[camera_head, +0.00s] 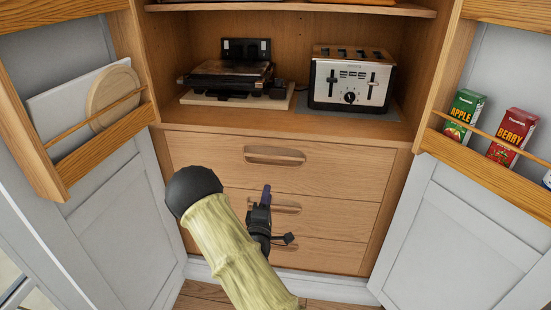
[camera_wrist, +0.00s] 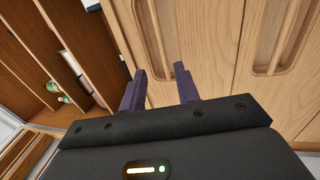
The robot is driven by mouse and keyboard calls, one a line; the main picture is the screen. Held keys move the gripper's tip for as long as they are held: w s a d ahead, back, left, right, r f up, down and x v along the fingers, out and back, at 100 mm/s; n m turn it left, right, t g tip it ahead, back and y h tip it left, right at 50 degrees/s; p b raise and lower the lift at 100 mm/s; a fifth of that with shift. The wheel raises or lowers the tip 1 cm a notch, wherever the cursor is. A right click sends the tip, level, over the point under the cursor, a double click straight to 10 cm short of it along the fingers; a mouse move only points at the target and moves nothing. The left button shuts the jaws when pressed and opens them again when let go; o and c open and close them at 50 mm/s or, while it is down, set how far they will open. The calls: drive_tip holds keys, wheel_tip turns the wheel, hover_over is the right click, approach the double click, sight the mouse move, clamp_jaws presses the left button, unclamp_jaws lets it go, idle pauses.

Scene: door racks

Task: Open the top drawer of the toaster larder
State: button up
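The toaster larder stands open with a silver and black toaster (camera_head: 350,78) on its shelf. Its top drawer (camera_head: 215,152) is wooden, flush and shut, with a recessed handle (camera_head: 274,155). My gripper (camera_head: 266,190) is in front of the drawers, just below that handle in the head view. In the wrist view, which is turned sideways, the two fingers of my gripper (camera_wrist: 160,70) are apart with nothing between them. The top drawer handle (camera_wrist: 158,35) lies just beyond the fingertips there. I cannot tell whether they touch the drawer front.
Two lower drawers (camera_head: 340,215) are shut, their handles partly hidden by my arm. The left door (camera_head: 110,225) and right door (camera_head: 450,235) stand open. A rack on the right holds an apple carton (camera_head: 462,112) and a berry carton (camera_head: 512,135). A black appliance (camera_head: 228,78) sits left of the toaster.

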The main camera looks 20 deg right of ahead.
sight(275, 157)
drive_tip(key=x, duration=1.7)
drive_tip(key=shift+w+b, duration=0.1)
drive_tip(key=shift+b, duration=0.2)
clamp_jaws()
